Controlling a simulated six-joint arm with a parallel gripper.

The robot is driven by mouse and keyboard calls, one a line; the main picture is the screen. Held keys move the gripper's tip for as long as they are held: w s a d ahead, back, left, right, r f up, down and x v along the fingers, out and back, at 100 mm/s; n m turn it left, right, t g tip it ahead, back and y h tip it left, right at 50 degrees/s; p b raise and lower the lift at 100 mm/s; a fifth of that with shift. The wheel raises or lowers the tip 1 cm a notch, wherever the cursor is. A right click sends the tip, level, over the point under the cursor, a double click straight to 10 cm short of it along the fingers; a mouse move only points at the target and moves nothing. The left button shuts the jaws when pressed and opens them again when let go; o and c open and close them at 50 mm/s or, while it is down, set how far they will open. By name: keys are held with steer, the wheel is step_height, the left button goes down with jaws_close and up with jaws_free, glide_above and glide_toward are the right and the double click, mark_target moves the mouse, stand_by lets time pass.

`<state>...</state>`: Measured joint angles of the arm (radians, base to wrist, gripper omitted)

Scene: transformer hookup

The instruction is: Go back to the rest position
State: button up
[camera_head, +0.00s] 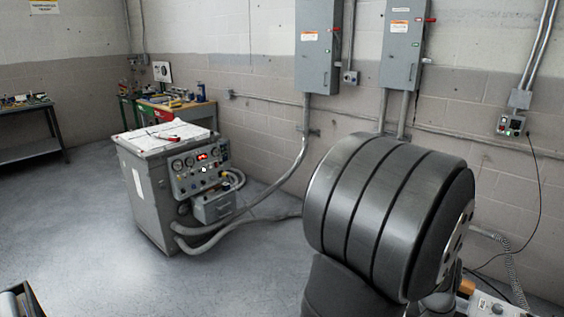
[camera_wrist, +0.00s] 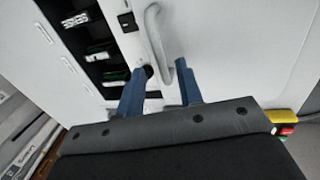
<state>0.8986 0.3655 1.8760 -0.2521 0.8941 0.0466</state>
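In the wrist view my gripper (camera_wrist: 160,66) shows two blue fingers standing apart, with a gap between them. It is open, with nothing clearly held. A curved grey handle or hose (camera_wrist: 154,32) runs down a white panel (camera_wrist: 220,40), and its lower end appears between the fingertips. I cannot tell whether the fingers touch it. In the head view my gripper is out of sight, and the large dark ribbed part at the right is my own arm. No marker of a rest position shows.
A grey test cart (camera_head: 150,195) with gauges and thick hoses stands left of my arm. Two grey wall boxes (camera_head: 317,50) hang behind. A workbench (camera_head: 35,105) is at the far left. The floor (camera_head: 80,220) at left is clear. Dark slots (camera_wrist: 85,40) show in the wrist view.

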steer(key=shift+s+d+f, duration=0.1)
steer(key=shift+f, duration=0.6)
steer(key=shift+s+d+f, duration=0.1)
steer(key=shift+f, duration=0.55)
step_height(320, 180, up, 17)
steer(key=w+a, duration=0.2)
steer(key=shift+w+a, duration=0.2)
steer(key=shift+s+d+f, duration=0.4)
steer(key=shift+f, duration=2.45)
steer(key=shift+s+d+f, duration=0.4)
steer(key=shift+f, duration=2.4)
steer(key=shift+s+d+f, duration=0.4)
steer(key=shift+f, duration=2.45)
steer(key=shift+s+d, duration=0.25)
